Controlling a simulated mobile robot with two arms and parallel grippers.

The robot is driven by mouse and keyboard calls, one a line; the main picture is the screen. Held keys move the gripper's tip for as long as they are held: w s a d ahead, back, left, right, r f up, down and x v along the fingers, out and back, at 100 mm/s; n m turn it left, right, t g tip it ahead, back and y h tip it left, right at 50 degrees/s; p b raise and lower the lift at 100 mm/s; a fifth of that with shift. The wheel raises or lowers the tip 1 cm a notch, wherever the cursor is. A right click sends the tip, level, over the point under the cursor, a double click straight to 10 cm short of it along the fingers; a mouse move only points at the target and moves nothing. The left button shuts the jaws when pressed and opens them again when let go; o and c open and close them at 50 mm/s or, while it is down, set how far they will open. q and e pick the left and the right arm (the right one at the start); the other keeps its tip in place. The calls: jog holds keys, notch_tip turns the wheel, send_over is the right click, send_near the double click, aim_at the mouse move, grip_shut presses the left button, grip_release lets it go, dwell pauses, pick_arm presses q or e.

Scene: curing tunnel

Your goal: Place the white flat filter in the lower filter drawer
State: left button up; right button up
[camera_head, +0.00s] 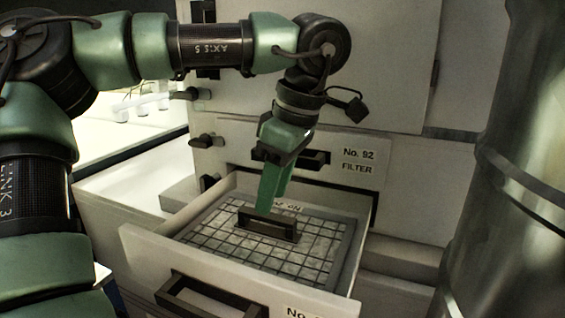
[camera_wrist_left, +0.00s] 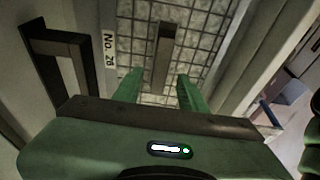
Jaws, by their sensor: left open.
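The white flat filter (camera_head: 215,240) is a pale panel with a dark grid, lying flat inside the open lower filter drawer (camera_head: 150,250). A dark bar handle (camera_head: 268,228) stands on the filter's middle. My left gripper (camera_head: 268,208) points down at this handle, its fingertips close to it. In the left wrist view the green fingers (camera_wrist_left: 160,88) are spread apart, with the filter (camera_wrist_left: 205,22) and its handle (camera_wrist_left: 163,50) beyond them. Whether the fingers touch the handle is unclear. My right gripper is not in view.
A shut upper drawer (camera_head: 228,150) labelled "No. 92 FILTER" sits behind and above the open one. The open drawer's front has a dark handle (camera_head: 200,298). A shiny metal cylinder (camera_head: 520,170) stands at the right. A white surface (camera_head: 130,185) lies to the left.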

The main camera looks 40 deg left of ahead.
pick_arm(q)
jog(key=v, duration=0.8)
jog(key=shift+b, duration=0.4)
jog(key=shift+d+r, duration=0.15)
jog(key=shift+d, duration=0.1)
